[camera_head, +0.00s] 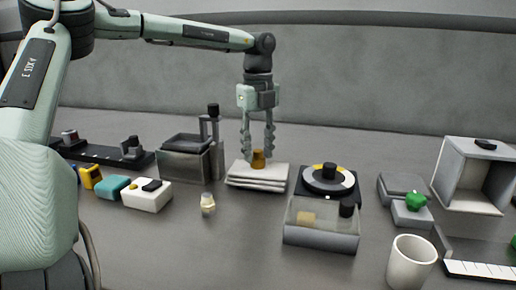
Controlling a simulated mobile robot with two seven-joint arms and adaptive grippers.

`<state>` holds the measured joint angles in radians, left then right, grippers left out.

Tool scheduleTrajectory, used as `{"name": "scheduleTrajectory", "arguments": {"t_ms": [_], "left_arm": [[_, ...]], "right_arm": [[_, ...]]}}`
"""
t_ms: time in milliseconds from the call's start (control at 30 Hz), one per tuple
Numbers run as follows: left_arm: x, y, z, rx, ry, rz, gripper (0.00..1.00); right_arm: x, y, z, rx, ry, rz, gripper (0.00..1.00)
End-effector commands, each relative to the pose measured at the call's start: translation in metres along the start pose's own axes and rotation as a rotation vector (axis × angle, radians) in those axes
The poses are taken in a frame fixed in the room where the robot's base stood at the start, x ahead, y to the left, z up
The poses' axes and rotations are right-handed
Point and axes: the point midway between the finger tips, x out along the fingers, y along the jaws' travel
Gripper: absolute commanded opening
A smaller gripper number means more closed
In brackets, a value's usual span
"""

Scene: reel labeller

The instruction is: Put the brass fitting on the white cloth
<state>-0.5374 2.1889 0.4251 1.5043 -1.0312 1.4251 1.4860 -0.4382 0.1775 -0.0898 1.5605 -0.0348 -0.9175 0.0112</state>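The brass fitting (258,160) is a small orange-brown piece standing upright on the folded white cloth (257,180), near its back edge. The cloth lies in layers at the middle of the table. My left gripper (258,150) points straight down over the cloth. Its two fingers are apart, one on each side of the fitting at about its height, with a visible gap between fingers and fitting. My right gripper is not in view.
Left of the cloth is a grey box with a post (185,160). Right are a dial device (328,180) and a clear-fronted bin (320,238). A small cream-topped bottle (208,204) stands in front, and a white cup (411,262) at front right. The front middle is clear.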

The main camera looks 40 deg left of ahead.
Motion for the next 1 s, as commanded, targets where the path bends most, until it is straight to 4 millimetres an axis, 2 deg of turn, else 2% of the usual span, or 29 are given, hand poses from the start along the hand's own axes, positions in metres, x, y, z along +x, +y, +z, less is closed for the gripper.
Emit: {"name": "scheduleTrajectory", "arguments": {"t_ms": [100, 467, 633, 833, 1000], "left_arm": [[0.000, 0.000, 0.000, 0.000, 0.000, 0.000, 0.51], [-0.004, 0.000, 0.000, 0.000, -0.001, -0.001, 0.51], [-0.033, -0.001, 0.000, 0.000, -0.004, -0.005, 0.51], [-0.078, -0.001, 0.000, -0.001, -0.003, -0.003, 0.51], [-0.107, -0.001, 0.000, -0.001, -0.003, -0.001, 0.51]], "right_arm": [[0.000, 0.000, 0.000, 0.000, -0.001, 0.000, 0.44], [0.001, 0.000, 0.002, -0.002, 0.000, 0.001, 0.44], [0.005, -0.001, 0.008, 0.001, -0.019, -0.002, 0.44], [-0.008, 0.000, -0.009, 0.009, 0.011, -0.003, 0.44], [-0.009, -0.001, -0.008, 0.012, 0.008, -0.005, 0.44]]}}
